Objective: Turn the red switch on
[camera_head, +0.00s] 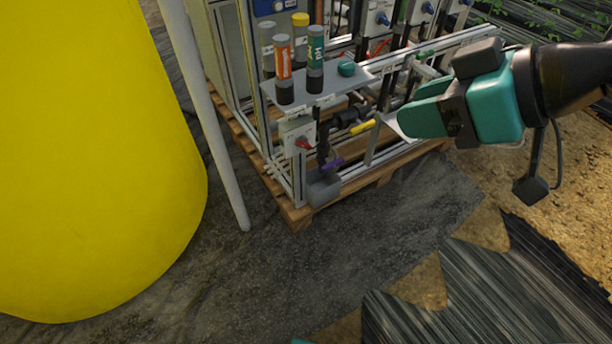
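The red switch (303,143) is a small red handle on a pale grey box at the front left corner post of the skid, below the grey shelf. It looks slanted, but it is too small to read its setting. My gripper (396,124) comes in from the right, teal and black, with its tip to the right of the switch and clearly apart from it. The fingers overlap from this side, so I cannot tell whether they are open or shut. I see nothing held.
A yellow-handled valve (363,127) lies between the switch and my gripper. A purple handle (332,165) sits lower. Several bottles stand on the grey shelf (330,91). A pale pole (221,150) and large yellow tank (90,150) are left. Dark ground in front is clear.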

